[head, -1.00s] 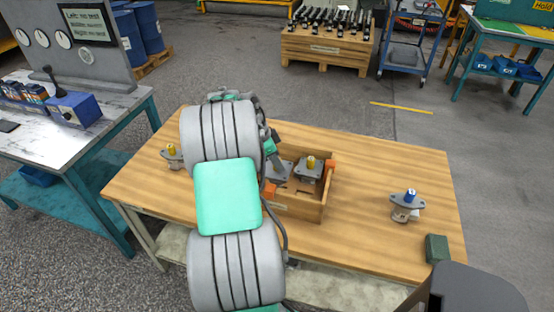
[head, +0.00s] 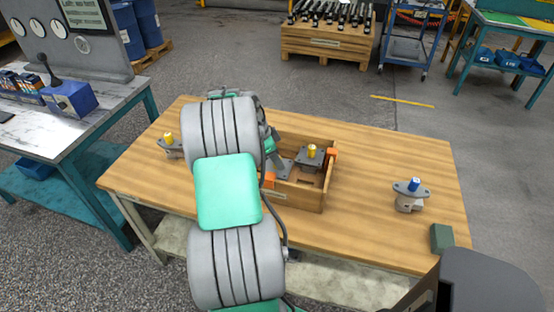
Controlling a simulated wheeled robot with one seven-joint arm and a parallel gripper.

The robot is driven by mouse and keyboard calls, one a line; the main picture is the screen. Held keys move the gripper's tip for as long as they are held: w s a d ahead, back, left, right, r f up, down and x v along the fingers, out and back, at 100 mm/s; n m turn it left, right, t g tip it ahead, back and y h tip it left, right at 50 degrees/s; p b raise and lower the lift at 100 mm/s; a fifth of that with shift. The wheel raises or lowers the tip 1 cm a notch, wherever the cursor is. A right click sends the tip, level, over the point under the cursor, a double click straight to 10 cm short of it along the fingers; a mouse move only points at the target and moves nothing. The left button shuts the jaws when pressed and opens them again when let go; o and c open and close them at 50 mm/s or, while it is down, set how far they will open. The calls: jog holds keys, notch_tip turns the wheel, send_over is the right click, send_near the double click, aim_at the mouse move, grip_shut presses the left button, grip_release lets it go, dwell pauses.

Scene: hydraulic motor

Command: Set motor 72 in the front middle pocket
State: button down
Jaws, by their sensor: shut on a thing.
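A wooden crate (head: 327,184) with pockets stands mid-table, its left part hidden behind my arm. A motor with a yellow shaft (head: 312,151) and grey flange sits in its right part. Another grey flange (head: 284,167) shows at the crate's left, partly covered by my arm. My gripper (head: 278,156) is mostly hidden behind my arm links, over the left part of the crate. It is shut on a motor, apparently the one with this flange; whether that motor touches the crate floor is unclear. No motor number is readable, and the front middle pocket is not clearly visible.
A yellow-shafted motor (head: 169,146) stands at the table's left, and a blue-shafted motor (head: 410,194) at the right. A dark green block (head: 441,238) lies near the right front corner. Orange pieces (head: 331,153) sit on the crate's edges. The wooden table (head: 385,160) is otherwise mostly clear.

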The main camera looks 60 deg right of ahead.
jog(key=shift+f+b, duration=0.5)
dwell(0.4)
jog(key=c, duration=1.1)
grip_release()
jog(key=shift+o, duration=0.2)
jog(key=shift+f, duration=0.15)
